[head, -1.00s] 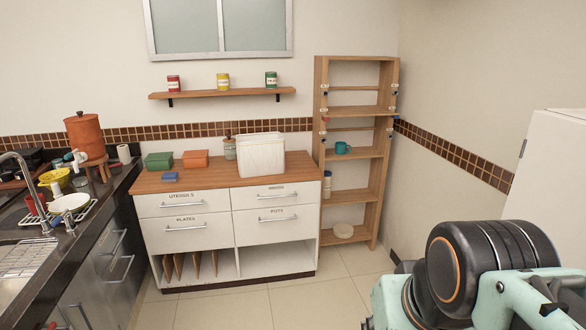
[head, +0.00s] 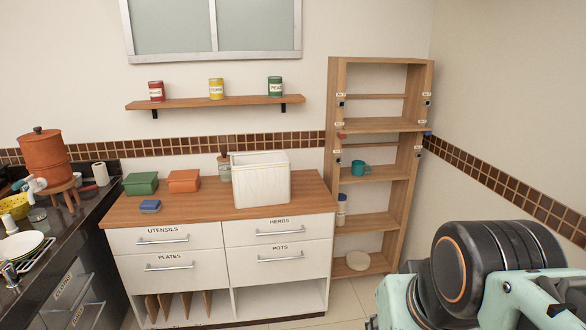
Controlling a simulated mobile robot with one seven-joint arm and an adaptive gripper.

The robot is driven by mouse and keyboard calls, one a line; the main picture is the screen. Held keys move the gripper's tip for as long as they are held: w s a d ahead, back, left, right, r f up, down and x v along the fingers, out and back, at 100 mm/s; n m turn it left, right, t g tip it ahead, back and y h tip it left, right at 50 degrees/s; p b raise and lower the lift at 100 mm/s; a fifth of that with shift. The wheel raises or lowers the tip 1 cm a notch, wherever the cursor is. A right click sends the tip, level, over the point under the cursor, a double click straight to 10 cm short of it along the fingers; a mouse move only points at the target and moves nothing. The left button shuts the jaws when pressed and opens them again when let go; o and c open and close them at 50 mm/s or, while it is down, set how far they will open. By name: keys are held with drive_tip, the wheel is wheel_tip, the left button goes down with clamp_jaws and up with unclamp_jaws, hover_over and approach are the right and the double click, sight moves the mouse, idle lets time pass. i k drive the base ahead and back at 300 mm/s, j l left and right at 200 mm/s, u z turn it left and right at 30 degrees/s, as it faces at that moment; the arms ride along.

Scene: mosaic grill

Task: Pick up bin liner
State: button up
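A white, open-topped rectangular container (head: 261,182) stands upright on the wooden top of the drawer cabinet; it may be the bin liner, but I cannot tell for sure. Its inside is mostly hidden from this angle. No other thing in view looks clearly like a bin liner. Part of my arm shows at the lower right, well in front of the cabinet. My gripper is not in view.
The drawer cabinet (head: 165,246) carries a green box (head: 141,184), an orange box (head: 184,181), a small blue box (head: 150,206) and a jar. A wooden shelf unit (head: 383,125) stands right of it. A dark sink counter (head: 75,235) lies left. Floor shows between cabinet and arm.

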sight(259, 178)
drive_tip(key=i+z, duration=0.15)
drive_tip(key=i, duration=0.45)
drive_tip(key=i+j+z, duration=0.15)
drive_tip(key=i, duration=0.4)
drive_tip(key=i+l+u, duration=0.2)
drive_tip(key=i, duration=0.3)
drive_tip(key=i+l+u, duration=0.2)
drive_tip(key=i, duration=0.3)
drive_tip(key=i+l+u, duration=0.5)
drive_tip(key=l+u, duration=0.2)
